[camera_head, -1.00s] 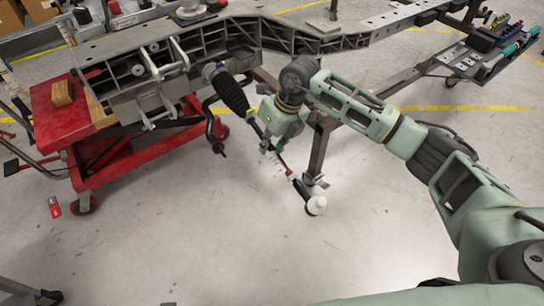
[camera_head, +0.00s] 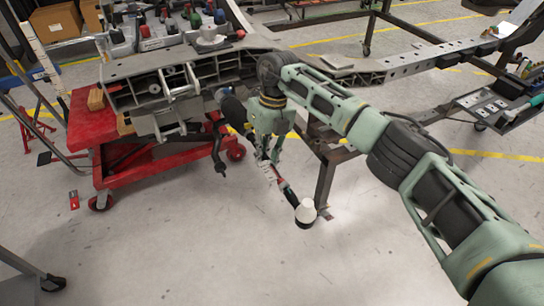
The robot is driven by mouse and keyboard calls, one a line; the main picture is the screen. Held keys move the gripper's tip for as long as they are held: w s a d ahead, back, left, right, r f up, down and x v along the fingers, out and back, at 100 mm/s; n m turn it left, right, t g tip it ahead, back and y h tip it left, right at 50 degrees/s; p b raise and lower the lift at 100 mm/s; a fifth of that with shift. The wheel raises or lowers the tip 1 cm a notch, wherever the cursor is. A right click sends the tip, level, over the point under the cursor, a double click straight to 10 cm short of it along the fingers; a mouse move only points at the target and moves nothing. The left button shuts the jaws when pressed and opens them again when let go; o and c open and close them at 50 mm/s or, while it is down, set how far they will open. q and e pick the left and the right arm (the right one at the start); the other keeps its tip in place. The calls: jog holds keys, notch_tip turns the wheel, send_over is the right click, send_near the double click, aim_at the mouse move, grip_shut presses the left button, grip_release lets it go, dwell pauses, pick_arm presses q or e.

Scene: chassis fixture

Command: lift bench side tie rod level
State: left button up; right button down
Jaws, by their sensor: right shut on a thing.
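The tie rod (camera_head: 290,196) slopes down and right from a black ribbed boot (camera_head: 233,108) at the chassis side. A white cap (camera_head: 306,209) is at its low outer end, with dark parts around it. My right gripper (camera_head: 267,158) comes down from above and is shut on the rod between the boot and the outer end. The gripper and wrist hide part of the rod. The rod is tilted, its outer end hanging over the floor. My left gripper is not in view.
The grey chassis frame (camera_head: 135,65) rests over a red lift cart (camera_head: 150,163) at the left. A metal stand leg (camera_head: 325,182) is just right of the rod. A tool cart (camera_head: 500,100) stands at the right. The front floor is mostly clear.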

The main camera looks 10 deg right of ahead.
jog(key=shift+w+r, duration=0.2)
jog(key=shift+r, duration=0.15)
jog(key=c, duration=2.2)
grip_release()
jog(key=o, duration=0.4)
jog(key=shift+s, duration=0.15)
jog(key=shift+o, duration=0.3)
jog(key=shift+f, duration=0.15)
jog(key=v, duration=1.2)
jog(key=shift+s, duration=0.1)
